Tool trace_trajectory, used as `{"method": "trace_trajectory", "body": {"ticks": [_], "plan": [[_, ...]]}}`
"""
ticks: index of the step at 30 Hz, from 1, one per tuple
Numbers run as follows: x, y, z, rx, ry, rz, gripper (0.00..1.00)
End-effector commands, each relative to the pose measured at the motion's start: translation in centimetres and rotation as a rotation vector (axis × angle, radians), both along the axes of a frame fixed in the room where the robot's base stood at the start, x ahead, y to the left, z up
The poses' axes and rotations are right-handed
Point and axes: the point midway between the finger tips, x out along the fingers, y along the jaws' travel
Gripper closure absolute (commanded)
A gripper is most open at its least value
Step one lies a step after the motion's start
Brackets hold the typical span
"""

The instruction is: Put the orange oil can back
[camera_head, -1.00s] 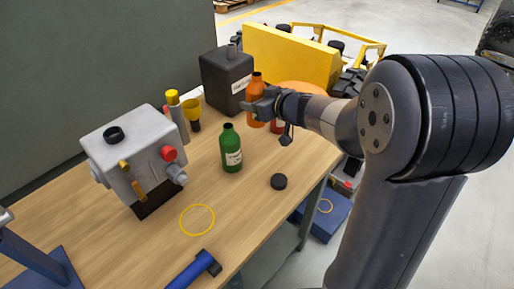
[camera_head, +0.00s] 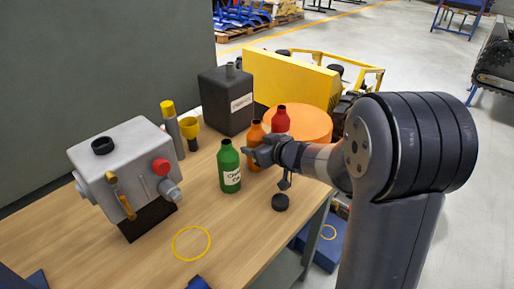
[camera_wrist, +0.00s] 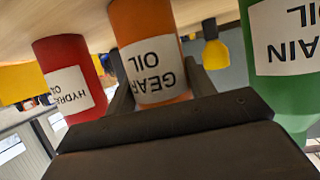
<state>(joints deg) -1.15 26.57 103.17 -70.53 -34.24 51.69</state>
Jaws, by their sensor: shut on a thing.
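The orange oil can (camera_head: 255,133), labelled gear oil in the wrist view (camera_wrist: 147,52), is between the fingers of my gripper (camera_head: 257,155). The gripper (camera_wrist: 160,88) is shut on it from the side. The can is upright, with its base at or very near the tabletop; I cannot tell whether it touches. The green can (camera_head: 230,168) stands just left and nearer, and the red can (camera_head: 281,120) stands behind to the right. In the wrist view the red can (camera_wrist: 68,78) is left and the green can (camera_wrist: 285,70) right, both apart from the orange one.
A black canister (camera_head: 227,98) stands behind on the wooden table (camera_head: 240,225). A grey machine box (camera_head: 125,160), a yellow funnel (camera_head: 189,129) and a yellow-capped tube (camera_head: 172,125) are left.

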Motion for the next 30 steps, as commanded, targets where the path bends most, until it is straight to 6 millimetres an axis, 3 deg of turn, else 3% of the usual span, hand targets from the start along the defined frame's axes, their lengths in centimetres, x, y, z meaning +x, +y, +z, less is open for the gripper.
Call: {"method": "trace_trajectory", "body": {"ticks": [4, 5, 12, 22, 30], "plan": [[0.0, 0.0, -0.3, 0.000, 0.000, 0.000, 0.79], [0.0, 0.0, -0.3, 0.000, 0.001, 0.000, 0.47], [0.0, 0.0, -0.3, 0.000, 0.000, 0.000, 0.28], [0.0, -0.1, 0.3, 0.000, -0.001, -0.001, 0.26], [-3.6, -2.8, 2.3, 0.000, -0.001, -0.005, 0.26]]}}
